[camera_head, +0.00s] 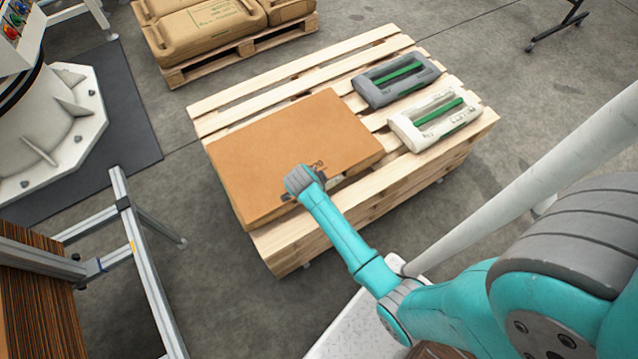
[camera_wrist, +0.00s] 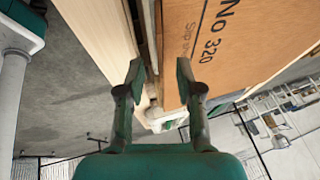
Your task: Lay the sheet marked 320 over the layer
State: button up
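The brown sheet (camera_head: 290,145) lies flat over the left part of the wooden pallet (camera_head: 285,255). Its printed marking, "No 320", reads clearly on the sheet in the wrist view (camera_wrist: 250,40). A brown side shows below its left front edge; what lies underneath is hidden. My gripper (camera_head: 303,190) is at the sheet's near edge, by the print. In the wrist view my gripper (camera_wrist: 160,82) has its fingers apart, one on each side of the sheet's edge. I cannot tell whether either finger touches it.
A grey case (camera_head: 372,92) and a white case (camera_head: 455,125), both with green bars, sit on the pallet's right part. Brown sacks (camera_head: 205,30) lie on another pallet behind. A metal frame (camera_head: 140,255) stands at left.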

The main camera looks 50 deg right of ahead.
jog(key=v, duration=1)
jog(key=s+a+r+n+t+y, duration=0.1)
jog(key=s+a+n+t+y, duration=0.1)
jog(key=s+a+n+t, duration=0.45)
jog(key=s+a+n+t+y, duration=0.1)
jog(key=s+a+n, duration=0.4)
jog(key=s, duration=0.5)
jog(key=s+a+r+n+t, duration=0.1)
jog(key=s+r+n+t, duration=0.1)
jog(key=r, duration=0.5)
jog(key=s+a+r+n+t+y, duration=0.1)
jog(key=s+r+n+t, duration=0.1)
jog(key=s+r+n, duration=0.3)
jog(key=s+a+r+n+t+y, duration=0.1)
jog(key=s+r+n+t, duration=0.1)
jog(key=s+r, duration=0.4)
notch_tip(320, 180, up, 4)
jog(key=shift+f+n, duration=0.1)
jog(key=shift+n, duration=0.55)
